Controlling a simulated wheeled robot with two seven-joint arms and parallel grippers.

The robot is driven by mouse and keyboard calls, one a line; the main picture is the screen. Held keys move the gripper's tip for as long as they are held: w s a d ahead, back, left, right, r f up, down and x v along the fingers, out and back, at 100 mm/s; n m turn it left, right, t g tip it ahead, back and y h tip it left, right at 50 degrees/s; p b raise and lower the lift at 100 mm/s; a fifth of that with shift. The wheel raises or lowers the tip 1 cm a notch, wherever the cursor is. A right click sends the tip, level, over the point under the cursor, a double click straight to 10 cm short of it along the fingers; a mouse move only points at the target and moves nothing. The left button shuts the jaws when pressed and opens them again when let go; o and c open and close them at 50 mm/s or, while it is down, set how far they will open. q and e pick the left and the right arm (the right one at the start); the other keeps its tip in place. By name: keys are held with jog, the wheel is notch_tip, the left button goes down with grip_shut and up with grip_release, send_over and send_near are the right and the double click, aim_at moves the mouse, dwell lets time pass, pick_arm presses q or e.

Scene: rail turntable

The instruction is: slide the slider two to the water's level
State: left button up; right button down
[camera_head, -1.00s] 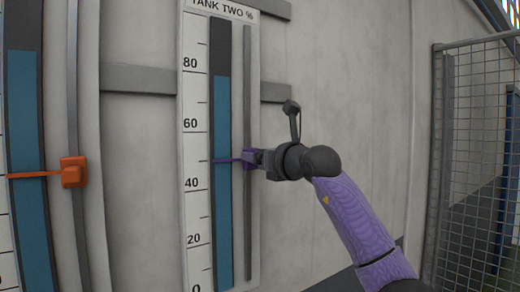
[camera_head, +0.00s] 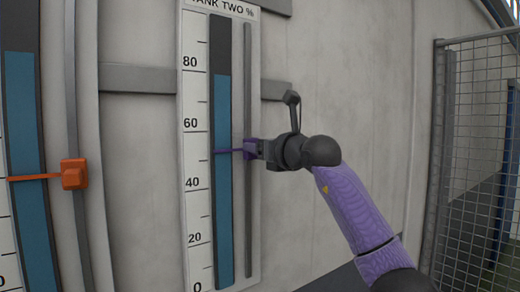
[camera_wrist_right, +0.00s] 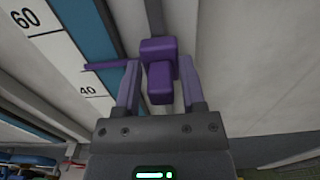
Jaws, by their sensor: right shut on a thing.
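Slider two is purple, with a thin pointer; its block (camera_head: 249,149) sits on the dark vertical rail (camera_head: 248,215) of the TANK TWO % scale (camera_head: 194,150). The pointer stands about midway between 40 and 60. The blue water column (camera_head: 222,200) tops out a little below the 80 mark, well above the pointer. My right gripper (camera_head: 257,149) is shut on the slider's block from the right. In the right wrist view the purple block (camera_wrist_right: 159,50) lies between both fingers (camera_wrist_right: 160,82). My left gripper is not in view.
An orange slider (camera_head: 74,174) with its own blue column (camera_head: 25,150) stands at the left. Grey horizontal bars (camera_head: 140,79) cross the wall behind. A mesh fence (camera_head: 470,160) stands at the right. The rail above slider two is clear.

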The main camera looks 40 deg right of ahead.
aim_at(249, 75)
notch_tip(249, 75, up, 8)
jog(key=p, duration=0.3)
jog(key=shift+f, duration=0.15)
notch_tip(249, 75, up, 8)
jog(key=shift+r, duration=0.1)
jog(key=shift+c, duration=2.2)
grip_release()
jog(key=shift+s, duration=0.1)
